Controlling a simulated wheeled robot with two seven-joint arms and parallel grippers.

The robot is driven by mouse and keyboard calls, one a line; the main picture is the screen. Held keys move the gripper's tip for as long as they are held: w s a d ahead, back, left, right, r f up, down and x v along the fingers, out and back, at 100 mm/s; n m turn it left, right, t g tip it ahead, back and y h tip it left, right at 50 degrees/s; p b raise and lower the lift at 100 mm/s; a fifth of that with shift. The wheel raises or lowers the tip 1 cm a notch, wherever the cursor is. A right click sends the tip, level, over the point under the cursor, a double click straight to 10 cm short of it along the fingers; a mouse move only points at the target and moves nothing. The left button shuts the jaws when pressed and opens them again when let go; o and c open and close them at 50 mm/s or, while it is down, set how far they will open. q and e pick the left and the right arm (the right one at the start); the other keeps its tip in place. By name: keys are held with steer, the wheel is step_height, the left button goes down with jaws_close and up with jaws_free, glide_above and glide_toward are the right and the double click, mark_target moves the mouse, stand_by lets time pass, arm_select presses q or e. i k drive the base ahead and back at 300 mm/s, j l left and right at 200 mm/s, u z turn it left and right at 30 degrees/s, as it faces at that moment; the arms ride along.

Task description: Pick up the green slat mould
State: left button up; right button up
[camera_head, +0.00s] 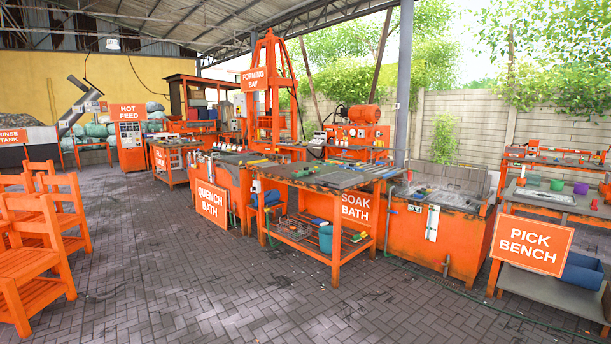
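Neither of my grippers is in view. I cannot pick out the green slat mould with certainty at this distance. A thin yellow-green strip (258,162) lies at the left end of the dark-topped orange table in the middle. Several small coloured pieces lie along that table's top (335,178). A green container (556,185) stands on the bench at the right, behind the PICK BENCH sign (532,245), with a purple one (581,189) beside it.
Orange chairs (45,240) stand at the left. The QUENCH BATH (212,203) and an orange tank (435,235) flank the middle table. A green hose (470,297) runs along the floor at the right. The brick floor (190,285) in front is clear.

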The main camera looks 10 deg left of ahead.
mark_target(311, 173)
steer(key=i+j+u, duration=0.7)
steer(key=i, duration=0.2)
steer(key=i+u, duration=0.55)
steer(key=i, duration=1.65)
steer(key=i+j, duration=0.1)
steer(key=i, duration=2.8)
steer(key=i+j+z, duration=0.1)
steer(key=i, duration=0.65)
steer(key=i+j+z, duration=0.15)
steer(key=i, duration=0.65)
steer(key=i+j+z, duration=0.2)
steer(key=i+z, duration=0.2)
steer(key=i+j+z, duration=0.4)
steer(key=i, duration=0.2)
steer(key=i+l+z, duration=0.1)
steer(key=l+z, duration=0.4)
steer(key=l, duration=0.35)
steer(key=i+l+z, duration=0.25)
steer(key=l+z, duration=0.25)
steer(key=l, duration=0.3)
steer(key=i+l+z, duration=0.5)
steer(key=l, duration=0.2)
steer(key=i+l+z, duration=0.35)
steer(key=l+z, duration=0.15)
steer(key=i+l+z, duration=0.5)
steer(key=i+z, duration=0.5)
steer(key=i, duration=0.1)
